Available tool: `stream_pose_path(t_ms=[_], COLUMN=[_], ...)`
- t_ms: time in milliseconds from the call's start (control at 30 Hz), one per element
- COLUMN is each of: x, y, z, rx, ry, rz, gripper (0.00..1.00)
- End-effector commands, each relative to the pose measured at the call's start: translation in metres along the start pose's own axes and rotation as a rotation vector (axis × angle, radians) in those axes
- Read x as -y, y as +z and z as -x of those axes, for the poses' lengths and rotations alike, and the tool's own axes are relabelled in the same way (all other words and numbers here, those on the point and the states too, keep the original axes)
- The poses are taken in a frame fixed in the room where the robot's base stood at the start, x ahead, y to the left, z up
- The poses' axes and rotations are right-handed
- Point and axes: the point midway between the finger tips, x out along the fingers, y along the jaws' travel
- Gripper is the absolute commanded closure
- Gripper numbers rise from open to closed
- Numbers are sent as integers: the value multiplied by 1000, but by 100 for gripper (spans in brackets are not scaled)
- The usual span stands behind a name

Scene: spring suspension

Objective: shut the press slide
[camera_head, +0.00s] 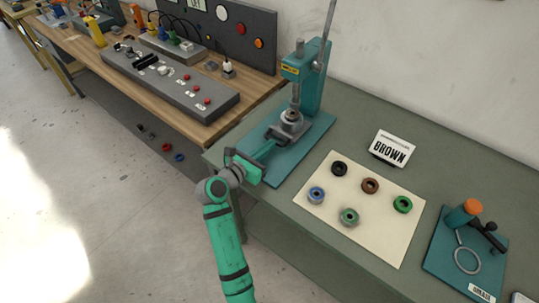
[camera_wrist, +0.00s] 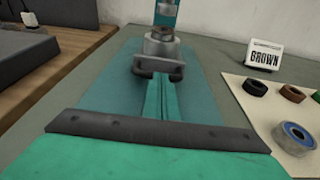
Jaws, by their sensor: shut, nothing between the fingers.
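The teal press (camera_head: 312,82) stands on a teal base plate (camera_head: 304,146) at the left of the green table. Its grey slide (camera_head: 291,126) sits low on the base under the column, with a dark handle at its front. In the wrist view the slide (camera_wrist: 161,50) is straight ahead, its dark looped handle (camera_wrist: 158,68) facing me. My gripper (camera_head: 274,143) is shut and empty. Its fingertips (camera_wrist: 160,78) are at the handle, seemingly touching or very close to it; I cannot tell which.
A cream mat (camera_head: 380,240) with several coloured rings lies to the right. A card reading BROWN (camera_head: 393,148) stands behind it. A teal fixture plate (camera_head: 450,259) is at the far right. A wooden bench (camera_head: 262,92) with a grey control panel adjoins on the left.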

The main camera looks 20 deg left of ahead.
Motion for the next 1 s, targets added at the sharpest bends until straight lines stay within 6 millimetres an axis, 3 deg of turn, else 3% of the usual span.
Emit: stream_pose_path(t_ms=[233,700,867,1000], x=[-3,-1,-1,-5], y=[3,5,6,6], z=[-13,-18,-9,12], rx=[0,1,2,2], ry=[4,1,1,3], rz=[1,-2,-3,-1], gripper=[100,100,100,100])
